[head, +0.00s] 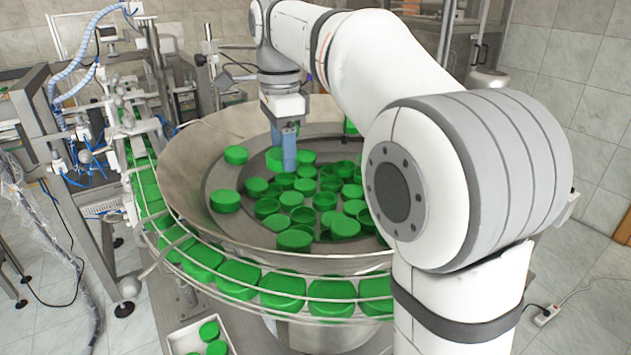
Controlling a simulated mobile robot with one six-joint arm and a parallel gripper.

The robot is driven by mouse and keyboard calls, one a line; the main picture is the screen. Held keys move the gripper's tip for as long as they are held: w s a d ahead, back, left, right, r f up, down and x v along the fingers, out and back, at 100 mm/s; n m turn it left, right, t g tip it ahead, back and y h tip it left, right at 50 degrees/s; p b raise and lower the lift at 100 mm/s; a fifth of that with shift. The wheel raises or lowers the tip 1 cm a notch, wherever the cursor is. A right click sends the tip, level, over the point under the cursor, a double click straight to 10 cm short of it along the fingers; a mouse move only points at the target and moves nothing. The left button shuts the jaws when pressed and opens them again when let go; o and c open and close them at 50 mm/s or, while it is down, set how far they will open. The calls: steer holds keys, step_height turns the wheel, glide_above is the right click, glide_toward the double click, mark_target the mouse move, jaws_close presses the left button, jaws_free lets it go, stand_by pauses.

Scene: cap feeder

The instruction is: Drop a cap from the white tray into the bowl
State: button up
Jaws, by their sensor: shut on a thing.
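My gripper (284,160) is shut on a green cap (273,159) and holds it over the inside of the bowl. The held cap looks tilted, and a finger hides part of it. The round metal bowl (185,165) has many green caps lying on its floor, some open side up and some open side down. Whether the held cap touches the caps below cannot be told. The white tray (180,342) stands at the bottom edge of the head view, partly cut off, with green caps (209,331) in it.
A railed conveyor track with a row of green caps (282,290) curves around the bowl's front and left. Machine frames with blue hoses (75,85) stand at the left. My arm hides the bowl's right side. A power strip (546,315) lies on the floor at right.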

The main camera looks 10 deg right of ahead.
steer(key=o, duration=1)
step_height(320, 180, up, 8)
steer(key=shift+f+p, duration=0.1)
steer(key=shift+p, duration=0.2)
